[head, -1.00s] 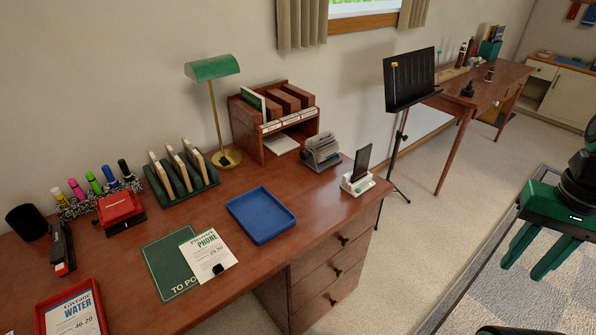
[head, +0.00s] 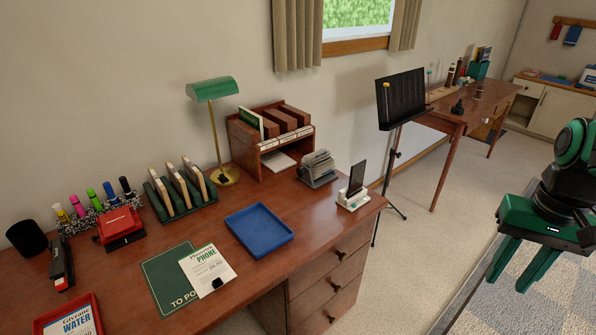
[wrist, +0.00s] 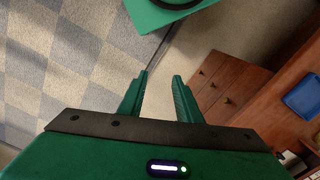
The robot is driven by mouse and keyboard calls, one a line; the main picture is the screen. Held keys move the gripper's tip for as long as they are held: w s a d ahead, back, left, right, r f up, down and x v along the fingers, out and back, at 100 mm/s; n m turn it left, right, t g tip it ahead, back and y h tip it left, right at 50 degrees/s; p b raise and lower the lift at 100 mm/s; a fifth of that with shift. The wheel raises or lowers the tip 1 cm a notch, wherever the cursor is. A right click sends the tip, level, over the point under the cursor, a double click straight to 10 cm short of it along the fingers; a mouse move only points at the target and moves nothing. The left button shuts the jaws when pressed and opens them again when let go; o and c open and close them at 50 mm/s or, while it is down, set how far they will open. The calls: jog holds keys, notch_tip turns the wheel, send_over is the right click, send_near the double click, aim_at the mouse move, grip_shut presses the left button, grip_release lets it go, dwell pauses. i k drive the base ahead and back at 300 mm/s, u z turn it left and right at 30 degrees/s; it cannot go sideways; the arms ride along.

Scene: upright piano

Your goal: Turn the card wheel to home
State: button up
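The card wheel (head: 317,168) is a grey rotary card holder near the desk's back right, between the wooden organizer and the phone stand. Its cards are small in view, and I cannot read which one faces front. My gripper (head: 510,277) is at the right of the head view, over the checkered rug and well away from the desk. In the wrist view my gripper (wrist: 159,85) has its two green fingers apart with nothing between them. The card wheel does not show in the wrist view.
The desk (head: 120,290) also carries a blue tray (head: 259,229), a phone on a stand (head: 354,189), a green lamp (head: 213,89) and a wooden organizer (head: 246,143). A music stand (head: 401,99) stands right of the desk. Open floor (head: 420,240) lies between desk and gripper.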

aim_at(319, 163)
jog(key=i, duration=0.9)
